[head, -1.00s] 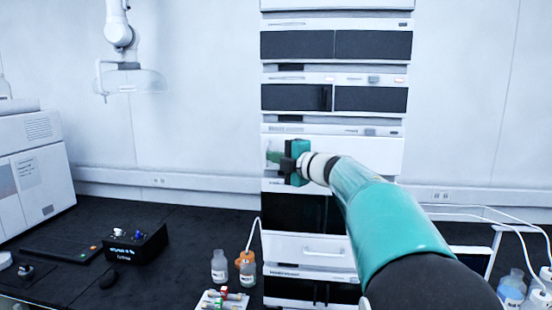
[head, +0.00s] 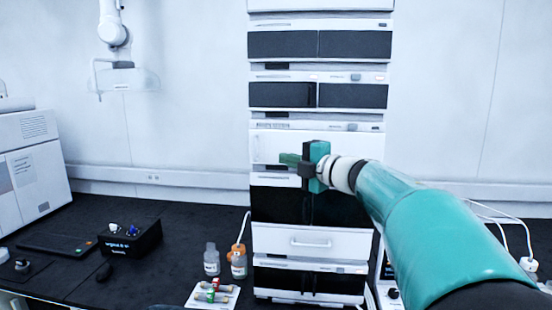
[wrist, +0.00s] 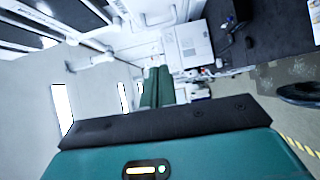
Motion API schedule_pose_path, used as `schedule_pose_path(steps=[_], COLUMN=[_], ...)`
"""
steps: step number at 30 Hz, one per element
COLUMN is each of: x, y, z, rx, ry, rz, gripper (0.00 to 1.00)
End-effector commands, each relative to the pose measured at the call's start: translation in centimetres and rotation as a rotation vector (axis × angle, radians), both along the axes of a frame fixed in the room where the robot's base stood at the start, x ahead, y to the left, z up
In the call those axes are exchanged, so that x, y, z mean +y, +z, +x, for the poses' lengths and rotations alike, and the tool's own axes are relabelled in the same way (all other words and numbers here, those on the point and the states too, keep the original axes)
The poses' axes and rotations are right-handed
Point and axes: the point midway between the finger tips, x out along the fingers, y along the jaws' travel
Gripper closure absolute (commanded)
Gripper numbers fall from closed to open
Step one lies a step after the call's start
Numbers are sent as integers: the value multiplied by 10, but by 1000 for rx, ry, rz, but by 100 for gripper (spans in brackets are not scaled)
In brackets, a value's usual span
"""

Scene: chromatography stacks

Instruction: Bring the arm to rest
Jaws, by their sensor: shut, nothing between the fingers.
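My teal arm reaches in from the lower right of the head view. My gripper (head: 289,160) is in front of the chromatography stack (head: 275,232), with its green fingers pointing left. In the wrist view the two green fingers (wrist: 157,88) lie side by side, shut, with nothing between them. The tall stack of white and dark modules stands on the bench behind the gripper. The gripper and wrist hide part of its middle modules. I cannot tell how far the fingers are from the stack's front.
On the black bench (head: 190,245) stand two bottles (head: 238,265), a small tray of vials (head: 228,296) and a black box (head: 130,238). A white instrument (head: 32,165) is at the far left. A lamp-like hood (head: 125,78) hangs at the upper left. White cables run at the right.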

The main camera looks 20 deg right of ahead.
Motion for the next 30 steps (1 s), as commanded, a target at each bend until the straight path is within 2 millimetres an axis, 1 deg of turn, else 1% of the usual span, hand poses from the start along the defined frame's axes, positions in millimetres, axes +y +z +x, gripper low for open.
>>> schedule_pose_path(steps=[3, 7, 9, 11, 14, 17, 20, 23, 24, 26, 27, 29, 30], x=[-4, -10, -15, -23, -35, -44, -45, -37, -31, -20, -11, 3, 13], y=[-1, 11, 19, 22, 17, -4, -37, -81, -100, -130, -148, -175, -191], z=[-7, -14, -21, -30, -52, -80, -113, -152, -170, -197, -216, -244, -262], rx=[3, -5, -3, 14, 71, 165, 294, 454, 526, 642, 718, 835, 909], ry=[-7, -89, -178, -273, -436, -588, -730, -862, -912, -984, -1026, -1085, -1120], rz=[8, 85, 172, 266, 442, 610, 765, 902, 950, 1015, 1050, 1093, 1116], gripper=[100, 100, 100, 100, 100, 100, 100, 100, 100, 100, 100, 100, 100])
